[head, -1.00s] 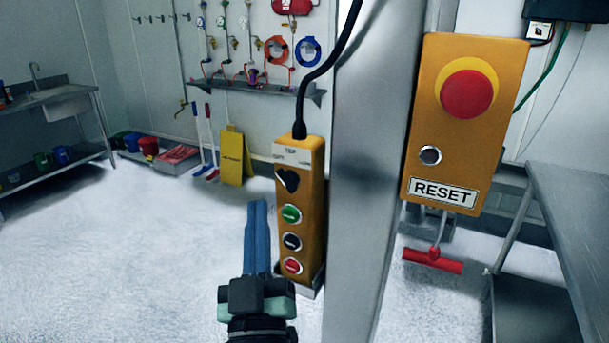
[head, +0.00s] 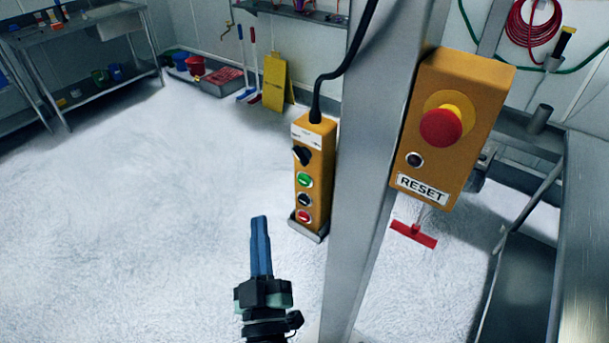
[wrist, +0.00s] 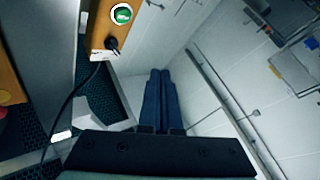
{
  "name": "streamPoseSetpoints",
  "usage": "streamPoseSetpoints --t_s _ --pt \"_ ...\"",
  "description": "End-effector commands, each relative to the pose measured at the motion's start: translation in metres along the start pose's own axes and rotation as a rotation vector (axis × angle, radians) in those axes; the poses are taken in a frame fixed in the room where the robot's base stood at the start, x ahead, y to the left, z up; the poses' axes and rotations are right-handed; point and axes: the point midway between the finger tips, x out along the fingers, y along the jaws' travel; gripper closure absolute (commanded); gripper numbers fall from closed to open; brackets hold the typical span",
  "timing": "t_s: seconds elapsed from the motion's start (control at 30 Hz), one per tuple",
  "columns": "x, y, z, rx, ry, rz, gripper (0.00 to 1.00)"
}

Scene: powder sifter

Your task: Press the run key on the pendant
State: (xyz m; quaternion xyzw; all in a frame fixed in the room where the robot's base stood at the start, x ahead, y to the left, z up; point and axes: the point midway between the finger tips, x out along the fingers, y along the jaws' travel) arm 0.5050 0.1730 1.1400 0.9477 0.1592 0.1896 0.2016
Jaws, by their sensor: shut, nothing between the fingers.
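The orange pendant (head: 323,188) hangs upright on its black cable against the left side of a steel post. Its face has a black selector knob (head: 301,155) at the top, then a green key (head: 304,180), a black key (head: 304,200) and a red key (head: 303,217). I cannot read a run label. In the wrist view, the pendant (wrist: 101,32) is at upper left with the green key (wrist: 122,14) cut close to the top edge. My gripper (head: 259,218) is shut and empty, lower left of the pendant and apart from it. Its blue fingers (wrist: 160,75) are together.
The steel post (head: 372,190) stands right of the pendant. It carries an orange RESET box (head: 455,130) with a red mushroom button (head: 440,127). A steel table (head: 590,240) is at far right. The floor to the left is clear.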

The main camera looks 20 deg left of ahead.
Motion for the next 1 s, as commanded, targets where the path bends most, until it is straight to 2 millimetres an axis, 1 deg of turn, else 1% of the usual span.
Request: streamPoseSetpoints --t_s 0.27,0.47,0.7,0.83,1.0 --pt "0.004 0.003 0.001 -0.001 0.001 0.001 1.0" --pt "0.019 0.015 0.009 -0.002 0.001 0.002 1.0" --pt "0.044 0.033 0.027 0.001 -0.001 0.004 1.0" --pt "0.053 0.039 0.037 -0.001 0.0 0.004 1.0" --pt "0.06 0.044 0.043 0.001 0.0 0.002 1.0"
